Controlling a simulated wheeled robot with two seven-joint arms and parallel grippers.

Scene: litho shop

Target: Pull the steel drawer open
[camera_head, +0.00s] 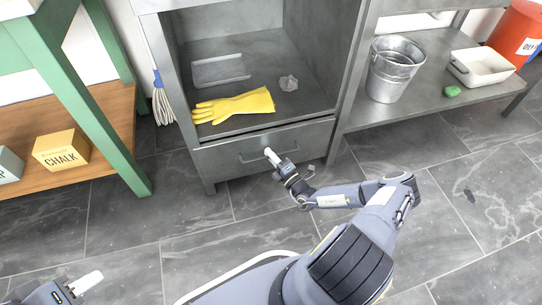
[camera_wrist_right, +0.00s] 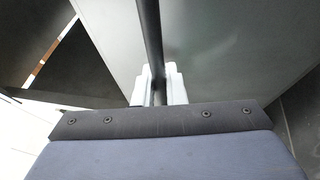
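The steel drawer (camera_head: 225,160) is the grey front at the bottom of the steel cabinet, with a thin dark gap along its top edge. Its bar handle (camera_head: 250,160) is partly hidden by my right gripper (camera_head: 271,157). In the right wrist view the dark handle bar (camera_wrist_right: 150,35) runs between the two pale fingers of the right gripper (camera_wrist_right: 158,90), which sit close on both sides of it. My left gripper (camera_head: 88,281) is low at the left, away from the cabinet; its finger gap does not show.
A yellow glove (camera_head: 235,106), a clear tray (camera_head: 220,70) and a grey lump (camera_head: 288,83) lie on the cabinet shelf (camera_head: 300,110). A metal bucket (camera_head: 396,70) and white tray (camera_head: 482,66) stand at right. A green-framed bench (camera_head: 70,80) stands left. The floor before the drawer is clear.

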